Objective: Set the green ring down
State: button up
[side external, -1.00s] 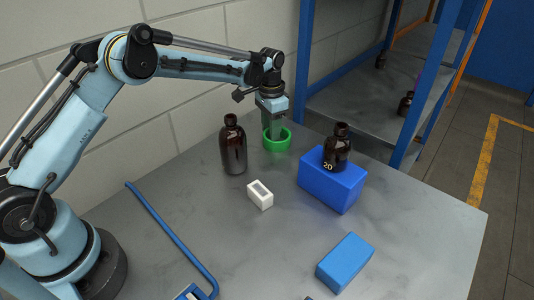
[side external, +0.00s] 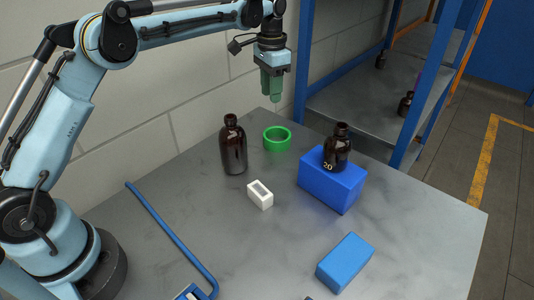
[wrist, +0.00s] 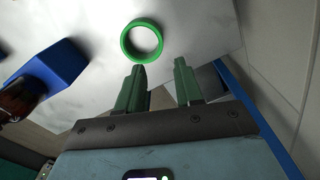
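The green ring (side external: 277,148) lies flat on the grey table, toward its back edge, right of the tall amber bottle. It also shows whole in the wrist view (wrist: 123,41), with bare table inside it. My gripper (side external: 271,98) hangs well above the ring, pointing down and touching nothing. In the wrist view its two green fingers (wrist: 160,68) are apart with nothing between them.
A tall amber bottle (side external: 233,150) stands left of the ring. A dark blue block (side external: 330,190) to the right carries a smaller amber bottle (side external: 337,148). A white hollow block (side external: 260,195), a lighter blue block (side external: 345,262) and a blue bar (side external: 170,232) lie nearer. A shelf post (side external: 303,60) rises behind.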

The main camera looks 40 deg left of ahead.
jog(key=s+r+n+t, duration=0.25)
jog(key=s+r, duration=0.45)
jog(key=s, duration=0.4)
jog(key=s+f+n+t, duration=0.1)
jog(key=s+f+t, duration=0.1)
jog(key=s, duration=0.5)
jog(key=s+d+f+t, duration=0.1)
jog(key=s+f+t, duration=0.1)
jog(key=s, duration=0.5)
jog(key=shift+s+f+n+t, duration=0.15)
jog(key=shift+f+n+t, duration=0.2)
jog(key=shift+f, duration=0.45)
